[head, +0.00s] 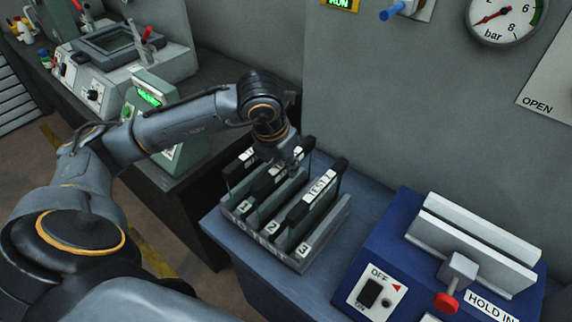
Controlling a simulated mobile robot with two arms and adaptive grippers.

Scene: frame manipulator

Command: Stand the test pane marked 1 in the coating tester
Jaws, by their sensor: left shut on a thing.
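A rack (338,222) stands on the blue-grey bench, its slots marked 1, 2 and 3. Test panes with dark top bars stand in it: the left pane (233,171) behind mark 1, the middle pane (262,187) behind mark 2, the right pane (318,190) behind mark 3. My left gripper (284,160) reaches down from above and is shut on a test pane's top bar, seemingly the middle one; its fingers and the far bars partly hide each other. A blue unit (372,262), apparently the coating tester, has a pale slotted holder (470,238), seen empty. My right gripper is out of view.
The blue unit has an OFF switch, a red knob (445,302) and a HOLD label. A green-display device (150,98) stands left of the rack. A grey wall with a gauge (503,15) rises behind. Bare bench lies between rack and blue unit.

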